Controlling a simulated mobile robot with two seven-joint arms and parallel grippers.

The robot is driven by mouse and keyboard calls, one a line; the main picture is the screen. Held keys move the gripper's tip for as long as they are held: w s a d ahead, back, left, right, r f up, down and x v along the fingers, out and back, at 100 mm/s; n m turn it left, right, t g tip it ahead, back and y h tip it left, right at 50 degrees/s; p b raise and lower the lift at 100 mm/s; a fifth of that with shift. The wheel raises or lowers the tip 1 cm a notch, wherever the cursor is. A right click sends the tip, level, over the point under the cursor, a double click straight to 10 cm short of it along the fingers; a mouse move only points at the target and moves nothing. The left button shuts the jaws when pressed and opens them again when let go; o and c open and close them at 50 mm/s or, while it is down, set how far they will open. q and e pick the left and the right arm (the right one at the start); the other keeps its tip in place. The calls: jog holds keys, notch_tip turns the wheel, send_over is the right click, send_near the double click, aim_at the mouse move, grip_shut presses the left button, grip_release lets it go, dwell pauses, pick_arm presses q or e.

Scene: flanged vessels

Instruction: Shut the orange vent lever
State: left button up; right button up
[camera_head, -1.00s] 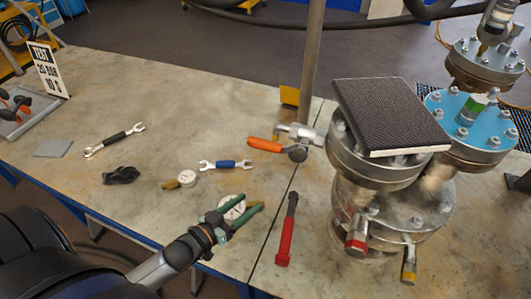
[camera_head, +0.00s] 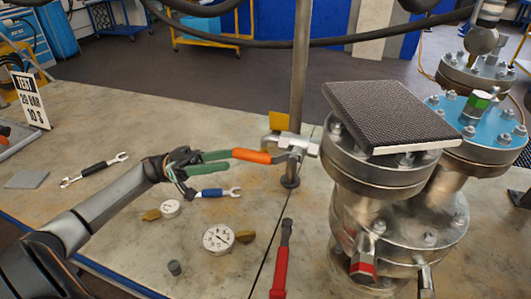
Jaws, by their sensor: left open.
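The orange vent lever (camera_head: 252,156) sticks out to the left from a metal valve (camera_head: 290,146) on the left side of the flanged vessel (camera_head: 375,170). Its grip lies roughly level across the picture. My left gripper (camera_head: 230,161) has green fingers and is open. Its fingertips are at the free left end of the lever, and the upper fingertip overlaps that end in the picture. I cannot tell whether they touch. My right gripper is not in view.
A blue-handled wrench (camera_head: 215,193) lies just below my left gripper. Pressure gauges (camera_head: 218,239), a red-handled tool (camera_head: 281,268) and another wrench (camera_head: 95,169) lie on the table. A vertical post (camera_head: 300,80) stands behind the valve. A dark textured plate (camera_head: 390,112) lies on the vessel.

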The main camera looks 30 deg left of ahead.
aim_at(270, 155)
pick_arm(q)
jog(key=p+x, duration=0.1)
jog(key=x, duration=0.8)
jog(key=shift+d, duration=0.3)
jog(key=shift+c, duration=0.2)
grip_shut()
jog(key=shift+d, duration=0.1)
dwell(0.6)
